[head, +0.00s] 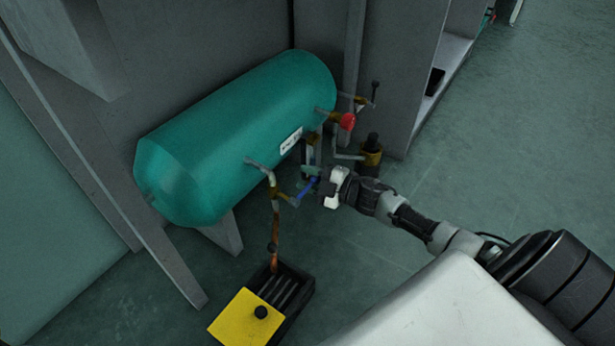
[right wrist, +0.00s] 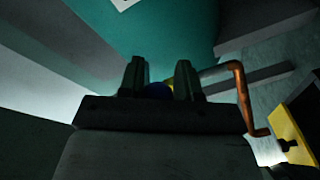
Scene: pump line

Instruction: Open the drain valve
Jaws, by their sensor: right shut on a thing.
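A drain valve with a blue lever handle (head: 304,191) sits on a pipe below the front end of a teal tank (head: 235,135). The lever points right from a brass valve body (head: 279,194), with a copper pipe (head: 276,235) running down from there. My right gripper (head: 318,184) is at the lever's outer end and shut on it. In the right wrist view, blue of the lever (right wrist: 158,90) shows between the two fingers of my right gripper (right wrist: 160,80); the rest of the lever is hidden by the gripper. My left gripper is out of view.
A black slotted drain box (head: 300,292) with a yellow plate (head: 243,318) is on the floor below the copper pipe. A red-handled valve (head: 347,121) and a brass-and-black fitting (head: 371,152) are at the tank's far end. Open floor lies right.

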